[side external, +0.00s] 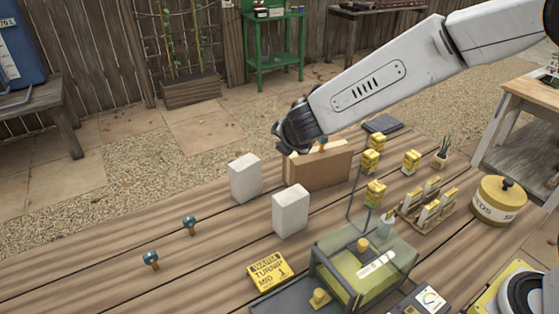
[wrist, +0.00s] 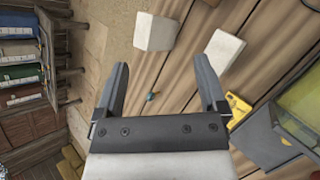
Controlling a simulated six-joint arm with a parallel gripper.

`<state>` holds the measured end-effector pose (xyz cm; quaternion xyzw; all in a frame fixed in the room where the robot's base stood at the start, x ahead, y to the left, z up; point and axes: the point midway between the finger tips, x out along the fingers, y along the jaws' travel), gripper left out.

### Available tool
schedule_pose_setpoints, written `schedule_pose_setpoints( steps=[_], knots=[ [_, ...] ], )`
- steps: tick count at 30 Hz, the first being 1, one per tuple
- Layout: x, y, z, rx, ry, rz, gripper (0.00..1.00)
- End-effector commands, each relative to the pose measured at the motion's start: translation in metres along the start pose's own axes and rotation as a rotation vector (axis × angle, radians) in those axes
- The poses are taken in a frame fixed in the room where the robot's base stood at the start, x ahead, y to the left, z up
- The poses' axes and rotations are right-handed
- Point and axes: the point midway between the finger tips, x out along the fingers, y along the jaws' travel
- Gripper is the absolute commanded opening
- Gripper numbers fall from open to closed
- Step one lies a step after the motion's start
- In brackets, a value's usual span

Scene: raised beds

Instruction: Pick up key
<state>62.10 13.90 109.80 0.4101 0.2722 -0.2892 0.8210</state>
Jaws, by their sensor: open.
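A small teal-headed piece with a brassy stem, which may be the key, lies between the lines of my fingers in the wrist view (wrist: 152,96). In the side view a teal-headed piece (side external: 322,142) shows at the top edge of a brown box (side external: 322,169). I cannot tell whether it touches the box. Two similar pieces stand on the table to the left, one nearer the middle (side external: 190,224) and one nearer the front left (side external: 151,260). My gripper (wrist: 161,62) is open and empty; it shows dark in the side view (side external: 297,130), just above the box.
Two white blocks, (side external: 245,178) and (side external: 290,210), stand left of and before the box. The table's left is mostly clear.

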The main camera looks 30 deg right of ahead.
Motion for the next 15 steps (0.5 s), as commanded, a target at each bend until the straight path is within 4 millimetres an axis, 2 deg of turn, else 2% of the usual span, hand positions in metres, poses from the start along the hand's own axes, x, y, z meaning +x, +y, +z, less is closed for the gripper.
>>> schedule_pose_setpoints(
  steps=[3,9,15],
  knots=[
    [0.005,0.032,-0.030,-0.216,-0.014,0.100,0.91],
    [0.005,0.079,-0.083,-0.560,-0.060,0.274,0.91],
    [-0.002,0.113,-0.135,-0.835,-0.117,0.427,0.91]
  ],
)
